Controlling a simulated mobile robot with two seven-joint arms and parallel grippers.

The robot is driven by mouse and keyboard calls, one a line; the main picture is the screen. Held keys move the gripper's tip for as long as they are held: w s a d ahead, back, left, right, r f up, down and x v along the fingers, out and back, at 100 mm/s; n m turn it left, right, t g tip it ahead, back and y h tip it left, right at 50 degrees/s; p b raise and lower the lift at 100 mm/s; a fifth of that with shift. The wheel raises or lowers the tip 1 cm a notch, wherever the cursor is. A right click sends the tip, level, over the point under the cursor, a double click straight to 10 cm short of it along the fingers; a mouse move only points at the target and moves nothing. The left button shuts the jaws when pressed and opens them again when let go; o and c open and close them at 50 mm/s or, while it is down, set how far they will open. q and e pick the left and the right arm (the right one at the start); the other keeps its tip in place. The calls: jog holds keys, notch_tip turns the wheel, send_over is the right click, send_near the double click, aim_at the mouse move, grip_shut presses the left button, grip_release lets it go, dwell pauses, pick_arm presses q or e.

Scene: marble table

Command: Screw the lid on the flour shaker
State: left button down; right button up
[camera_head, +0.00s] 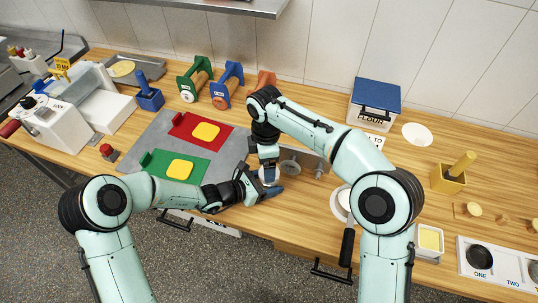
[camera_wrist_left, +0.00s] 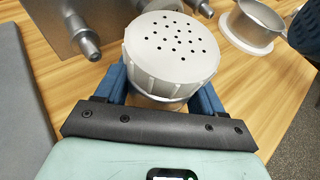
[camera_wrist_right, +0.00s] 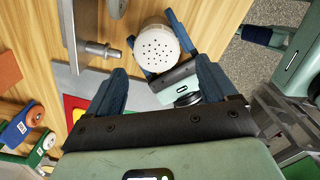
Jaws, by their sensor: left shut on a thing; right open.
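The flour shaker shows best in the left wrist view. Its pale perforated lid (camera_wrist_left: 172,45) with a ribbed rim sits on top of the body (camera_wrist_left: 158,101), most of which is hidden. I cannot tell how tight the lid is. My left gripper (camera_head: 274,186) is shut on the shaker, fingers on either side below the lid, and holds it upright. In the right wrist view the lid (camera_wrist_right: 157,48) lies beyond the fingertips of my right gripper (camera_wrist_right: 163,76), which is open and empty. In the head view my right gripper (camera_head: 268,166) is close above the shaker and partly hides it.
A grey metal block with pegs (camera_head: 312,160) stands just behind the shaker. A grey mat (camera_head: 228,158) with red and green boards lies to the left. A round metal vessel (camera_head: 340,205) and a black handle (camera_head: 347,247) are to the right. A flour bin (camera_head: 374,103) stands at the back.

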jog(key=n, duration=0.2)
jog(key=r+n, duration=0.1)
jog(key=n, duration=0.1)
jog(key=shift+r, duration=0.1)
jog(key=n, duration=0.1)
jog(key=r+n, duration=0.1)
jog(key=n, duration=0.2)
jog(key=shift+w+d+r, duration=0.2)
jog(key=shift+d+r, duration=0.1)
jog(key=shift+f, duration=0.1)
jog(key=shift+f, duration=3.95)
jog(key=shift+c, duration=0.3)
jog(key=c, duration=1)
jog(key=m, duration=1.3)
